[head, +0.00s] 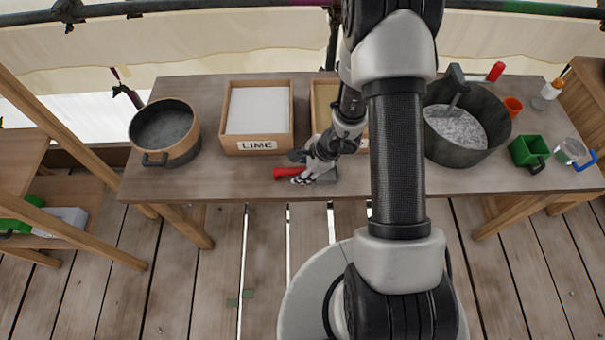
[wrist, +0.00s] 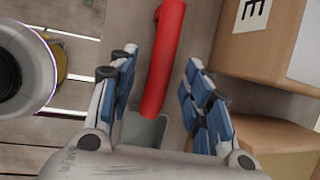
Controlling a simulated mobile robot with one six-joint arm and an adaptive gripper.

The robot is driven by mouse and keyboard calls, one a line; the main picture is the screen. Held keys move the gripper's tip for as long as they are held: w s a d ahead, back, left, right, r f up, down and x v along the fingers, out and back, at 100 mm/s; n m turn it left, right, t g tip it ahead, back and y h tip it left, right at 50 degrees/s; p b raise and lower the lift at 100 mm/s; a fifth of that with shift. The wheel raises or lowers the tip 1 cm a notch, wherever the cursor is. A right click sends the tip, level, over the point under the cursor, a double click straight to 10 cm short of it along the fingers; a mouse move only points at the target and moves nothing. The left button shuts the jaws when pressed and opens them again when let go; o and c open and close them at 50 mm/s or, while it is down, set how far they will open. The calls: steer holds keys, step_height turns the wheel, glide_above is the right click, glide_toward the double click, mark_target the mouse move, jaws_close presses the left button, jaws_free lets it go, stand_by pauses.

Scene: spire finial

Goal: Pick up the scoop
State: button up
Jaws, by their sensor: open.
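The scoop (head: 285,172) lies near the front edge of the table, with a red handle and a grey scoop end. In the wrist view its red handle (wrist: 163,65) runs between my fingers, and its grey end (wrist: 144,129) is partly hidden below my gripper. My gripper (head: 308,172) is over the scoop in the head view and covers its middle. In the wrist view my gripper (wrist: 161,64) is open, with a blue-padded finger on each side of the handle and a visible gap on both sides.
A wooden box labelled LIME (head: 256,144) stands just behind the scoop. A second wooden box (head: 325,88) is partly hidden by my arm.

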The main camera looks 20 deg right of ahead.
steer(key=shift+w+a+f, duration=0.1)
steer(key=shift+a+f, duration=0.05)
steer(key=shift+f, duration=0.35)
steer(key=shift+c, duration=0.6)
jaws_close()
